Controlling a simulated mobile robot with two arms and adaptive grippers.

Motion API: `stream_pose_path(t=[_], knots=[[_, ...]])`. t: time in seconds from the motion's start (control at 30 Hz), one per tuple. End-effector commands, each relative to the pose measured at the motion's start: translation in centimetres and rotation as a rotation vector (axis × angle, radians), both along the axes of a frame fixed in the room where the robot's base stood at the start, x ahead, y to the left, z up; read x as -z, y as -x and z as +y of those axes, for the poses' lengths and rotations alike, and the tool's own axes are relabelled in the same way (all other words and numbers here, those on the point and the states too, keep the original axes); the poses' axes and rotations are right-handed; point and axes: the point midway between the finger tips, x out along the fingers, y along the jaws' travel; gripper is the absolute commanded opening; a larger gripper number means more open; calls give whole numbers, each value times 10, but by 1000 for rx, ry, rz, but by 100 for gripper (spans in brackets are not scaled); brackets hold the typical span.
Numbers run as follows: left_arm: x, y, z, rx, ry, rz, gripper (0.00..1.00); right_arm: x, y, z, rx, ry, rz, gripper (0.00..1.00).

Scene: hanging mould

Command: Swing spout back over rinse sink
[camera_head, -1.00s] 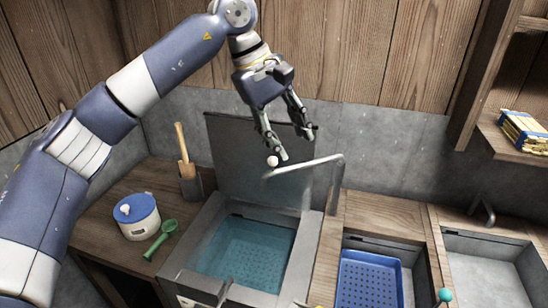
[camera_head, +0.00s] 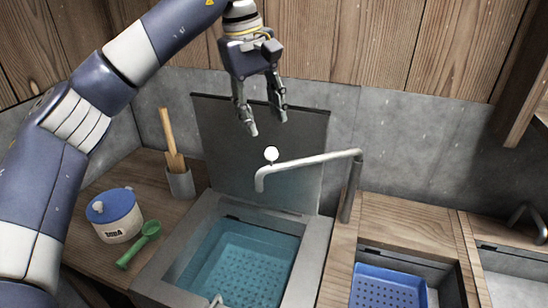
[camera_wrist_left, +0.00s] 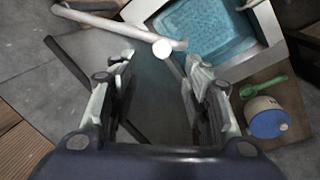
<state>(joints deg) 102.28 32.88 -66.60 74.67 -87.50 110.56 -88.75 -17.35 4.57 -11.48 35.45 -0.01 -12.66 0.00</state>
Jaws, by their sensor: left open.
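The grey metal spout (camera_head: 310,161) runs left from its upright post (camera_head: 350,190) between the vat and the middle sink. Its downturned end hangs over the back of the water-filled vat (camera_head: 205,215). A white ball knob (camera_head: 271,153) stands on the spout near that end. The spout (camera_wrist_left: 115,25) and knob (camera_wrist_left: 162,48) also show in the left wrist view, beyond the fingertips. My left gripper (camera_head: 267,125) is open and empty, above the knob and apart from it. A middle sink holds a blue perforated basket (camera_head: 388,290); a plain grey sink (camera_head: 510,285) lies at the right. Which is the rinse sink is unclear.
A dark raised lid (camera_head: 225,150) stands behind the vat and spout, close to my left gripper. Another tap (camera_head: 530,220) is at the right.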

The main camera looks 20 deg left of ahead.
Motion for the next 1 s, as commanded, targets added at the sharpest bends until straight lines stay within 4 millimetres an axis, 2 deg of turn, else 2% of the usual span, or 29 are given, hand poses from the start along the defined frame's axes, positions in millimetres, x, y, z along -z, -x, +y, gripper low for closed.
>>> stream_pose_path(t=[0.13, 0.4, 0.6, 0.77, 1.0], knots=[[15, -2, -2, 0, -1, 2, 44, -2, 0, 1, 0, -1, 0, 0], [65, -8, -9, 0, -1, 4, 44, -9, 1, 1, 1, -2, 1, 0], [92, -12, -13, 0, 0, 1, 44, -13, -1, 1, 1, -1, -2, 0], [102, -14, -14, 1, 1, 0, 44, -14, -2, 1, 1, -2, -4, 0], [104, -14, -14, 0, 1, -1, 44, -14, -3, 1, 1, -1, -5, 0]])
